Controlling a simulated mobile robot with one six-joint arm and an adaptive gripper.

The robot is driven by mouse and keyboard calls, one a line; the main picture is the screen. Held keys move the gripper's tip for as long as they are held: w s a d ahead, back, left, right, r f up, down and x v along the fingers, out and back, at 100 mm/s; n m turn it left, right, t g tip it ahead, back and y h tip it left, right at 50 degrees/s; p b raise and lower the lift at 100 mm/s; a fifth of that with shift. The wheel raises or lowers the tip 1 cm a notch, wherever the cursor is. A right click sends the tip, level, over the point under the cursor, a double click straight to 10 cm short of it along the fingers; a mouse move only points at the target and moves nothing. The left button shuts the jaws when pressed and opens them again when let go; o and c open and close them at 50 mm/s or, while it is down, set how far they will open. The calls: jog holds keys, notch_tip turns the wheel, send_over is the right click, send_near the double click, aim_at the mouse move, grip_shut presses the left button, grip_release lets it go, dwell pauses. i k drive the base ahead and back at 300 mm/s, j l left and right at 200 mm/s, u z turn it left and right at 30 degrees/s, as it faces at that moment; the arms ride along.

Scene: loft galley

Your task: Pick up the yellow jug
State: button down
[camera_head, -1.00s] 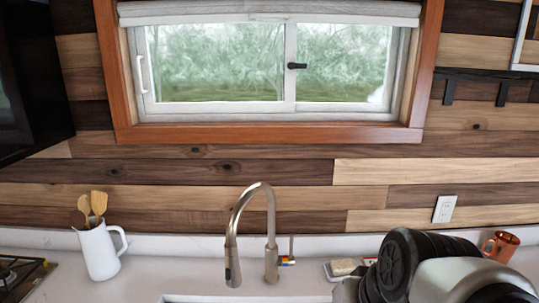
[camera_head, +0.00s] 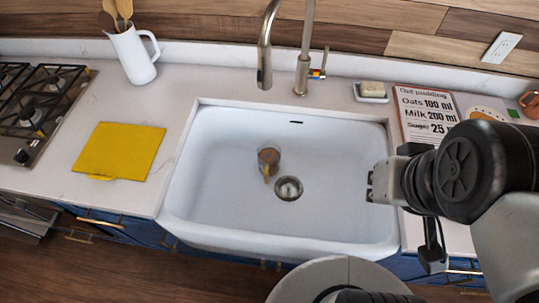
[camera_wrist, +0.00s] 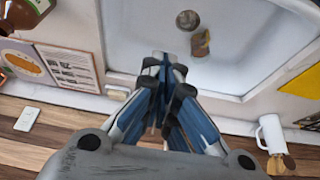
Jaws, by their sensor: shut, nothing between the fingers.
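I see no plainly yellow jug. A small cup-like vessel (camera_head: 268,157), brownish with a yellow-orange part, is in the white sink (camera_head: 219,203), left of the drain; it also shows in the wrist view (camera_wrist: 201,43). Its exact shape is too small to tell. A white jug (camera_head: 134,56) with wooden utensils stands at the back left of the counter; it also shows in the wrist view (camera_wrist: 270,131). My gripper (camera_head: 376,184) is shut and empty near the sink's right rim, apart from both. Its fingers (camera_wrist: 163,64) show in the wrist view.
A faucet (camera_head: 303,62) rises behind the sink. A yellow mat (camera_head: 118,150) lies left of it, beside the stove (camera_head: 37,105).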

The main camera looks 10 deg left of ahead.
aim_at(268, 153)
jog(key=k, duration=0.15)
jog(key=k+z, duration=0.25)
jog(key=z, duration=0.2)
jog(key=k+l+z, duration=0.15)
jog(key=z, duration=0.3)
jog(key=j+z, duration=0.2)
jog(key=j, duration=0.25)
jog(key=k+j+z, duration=0.15)
jog(key=j, duration=0.25)
jog(key=k+j+z, duration=0.2)
jog(key=j, duration=0.25)
jog(key=j+z, duration=0.2)
jog(key=j, duration=0.2)
jog(key=k+j, duration=0.2)
jog(key=j, duration=0.15)
